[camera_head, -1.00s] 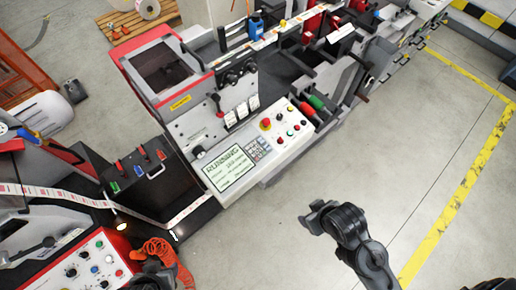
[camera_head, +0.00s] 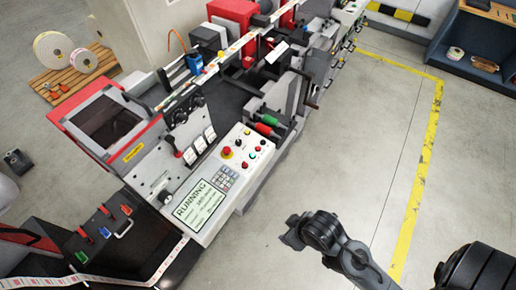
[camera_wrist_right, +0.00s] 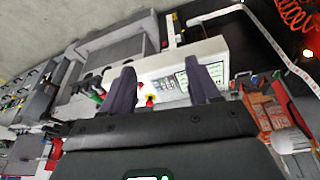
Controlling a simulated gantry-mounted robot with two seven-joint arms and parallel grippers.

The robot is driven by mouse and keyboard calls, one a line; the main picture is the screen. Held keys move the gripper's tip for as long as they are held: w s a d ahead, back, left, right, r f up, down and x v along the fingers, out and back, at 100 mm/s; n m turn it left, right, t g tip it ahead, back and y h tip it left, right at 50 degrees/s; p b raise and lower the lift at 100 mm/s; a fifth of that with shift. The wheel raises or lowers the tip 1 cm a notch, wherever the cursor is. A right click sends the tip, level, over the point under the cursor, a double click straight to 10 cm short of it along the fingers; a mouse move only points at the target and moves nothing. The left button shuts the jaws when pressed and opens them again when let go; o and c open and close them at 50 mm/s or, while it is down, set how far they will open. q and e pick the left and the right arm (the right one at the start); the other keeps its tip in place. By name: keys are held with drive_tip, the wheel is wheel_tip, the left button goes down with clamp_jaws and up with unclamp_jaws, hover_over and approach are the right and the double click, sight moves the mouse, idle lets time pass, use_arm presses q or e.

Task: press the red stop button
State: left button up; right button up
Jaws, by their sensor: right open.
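The red stop button (camera_head: 227,152), on a yellow base, sits on the white control panel (camera_head: 205,228) of the label machine, above the keypad and the display (camera_head: 198,203), which reads RUNNING. In the right wrist view the red button (camera_wrist_right: 149,101) shows between my fingers, beyond them. My right gripper (camera_head: 293,232) is over the floor to the right of the panel, apart from the button. Its two dark fingers (camera_wrist_right: 163,88) are spread and empty. My left gripper is not in view.
Green and red handles (camera_head: 267,124) and smaller buttons lie near the stop button. Open concrete floor (camera_head: 345,165) lies right of the machine. A blue shelf (camera_head: 475,45) stands at the far right.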

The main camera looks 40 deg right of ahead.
clamp_jaws()
idle(1.5)
